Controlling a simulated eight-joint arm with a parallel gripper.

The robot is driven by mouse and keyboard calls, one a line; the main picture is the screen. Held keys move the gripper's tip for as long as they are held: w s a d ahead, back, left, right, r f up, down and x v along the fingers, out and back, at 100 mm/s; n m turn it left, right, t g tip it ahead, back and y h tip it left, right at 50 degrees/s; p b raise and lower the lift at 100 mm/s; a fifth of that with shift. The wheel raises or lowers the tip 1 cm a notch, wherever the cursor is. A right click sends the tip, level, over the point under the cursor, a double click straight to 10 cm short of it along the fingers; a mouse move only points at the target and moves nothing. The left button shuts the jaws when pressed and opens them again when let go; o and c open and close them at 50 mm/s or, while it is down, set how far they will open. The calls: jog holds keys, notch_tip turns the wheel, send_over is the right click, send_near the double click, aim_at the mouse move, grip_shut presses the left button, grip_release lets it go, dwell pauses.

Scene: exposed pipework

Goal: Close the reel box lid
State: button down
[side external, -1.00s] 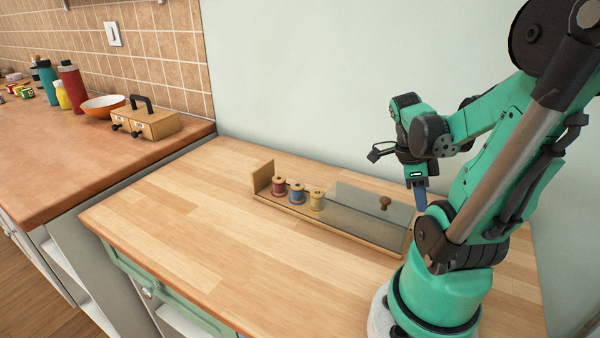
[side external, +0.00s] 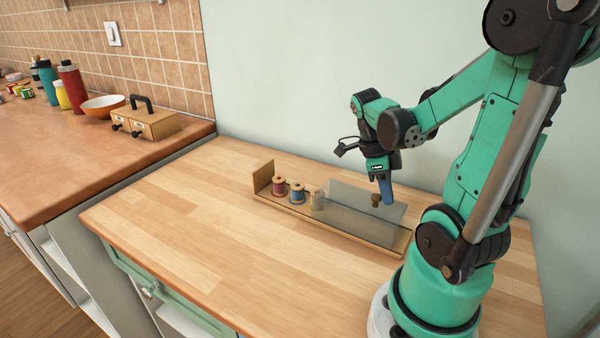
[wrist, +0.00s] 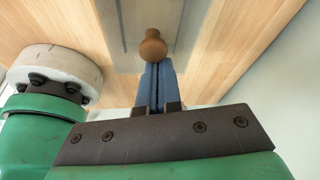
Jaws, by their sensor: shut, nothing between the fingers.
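The reel box (side external: 262,180) is a long, low wooden box on the worktop, with a raised end at the left. Its lid (side external: 352,208) is a clear grey sliding panel with a brown knob (side external: 376,201). The lid covers the right part and reaches over the yellow reel (side external: 317,202). The red reel (side external: 279,187) and blue reel (side external: 297,194) stand uncovered at the left. My gripper (side external: 388,200) is shut and empty, its blue fingers pointing down just right of the knob. In the wrist view the knob (wrist: 152,46) is right at the fingertips; whether they touch I cannot tell.
The wall (side external: 300,80) stands behind the worktop (side external: 200,230). The worktop in front and left of the box is clear. A left counter holds a small drawer box (side external: 150,124), an orange bowl (side external: 103,106) and bottles (side external: 72,86).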

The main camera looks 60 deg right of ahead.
send_near(338, 186)
jog(key=f, duration=0.2)
jog(key=w+f, duration=0.1)
jog(key=f, duration=0.1)
jog(key=w+f, duration=0.1)
jog(key=shift+a+f, duration=0.2)
jog(key=shift+f, duration=0.2)
jog(key=shift+s, duration=0.1)
jog(key=s, duration=0.2)
jog(key=s+r, duration=0.1)
jog(key=shift+s+d, duration=0.3)
jog(key=shift+d, duration=0.1)
jog(key=d+v, duration=0.1)
jog(key=v, duration=0.8)
jog(key=a+f+n+t, duration=0.2)
jog(key=a+n+t, duration=0.3)
jog(key=a+n, duration=0.4)
jog(key=a+f+n+t, duration=0.1)
jog(key=a+n+t, duration=0.4)
jog(key=n, duration=1.9)
jog(key=shift+a+f+t+y, duration=0.4)
jog(key=shift+a, duration=2.3)
